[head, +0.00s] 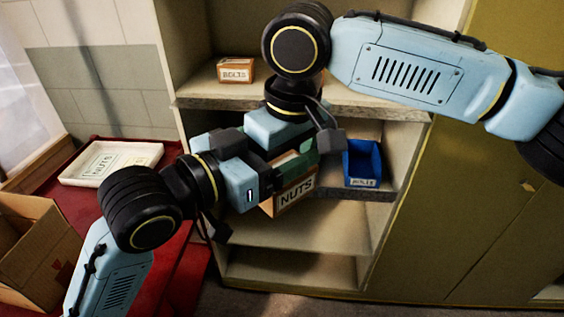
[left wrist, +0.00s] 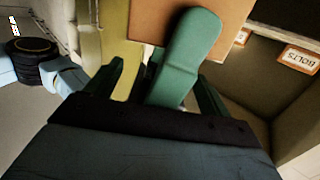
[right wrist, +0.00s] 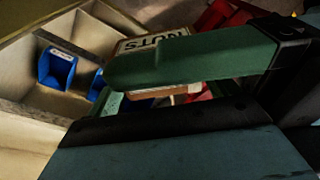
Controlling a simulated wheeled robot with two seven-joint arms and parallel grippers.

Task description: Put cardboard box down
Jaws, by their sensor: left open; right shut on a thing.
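A small brown cardboard box with a white NUTS label (head: 293,197) is held in front of the shelf unit. It shows in part in the right wrist view (right wrist: 155,45) behind a green finger. Its plain cardboard side fills the top of the left wrist view (left wrist: 232,12). My right gripper (head: 298,150) reaches down from above and is shut on this box. My left gripper (head: 273,178) is open, close beside the box on its left; my arms partly hide the fingers and the box's top. I cannot tell whether the left fingers touch it.
The shelf unit (head: 320,232) has a small BOLTS box (head: 236,70) on an upper shelf and a blue bin (head: 361,163) on a middle shelf. The lower shelves look empty. A white NUTS tray (head: 112,162) lies on the red surface (head: 192,262), near an open cardboard carton (head: 35,250).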

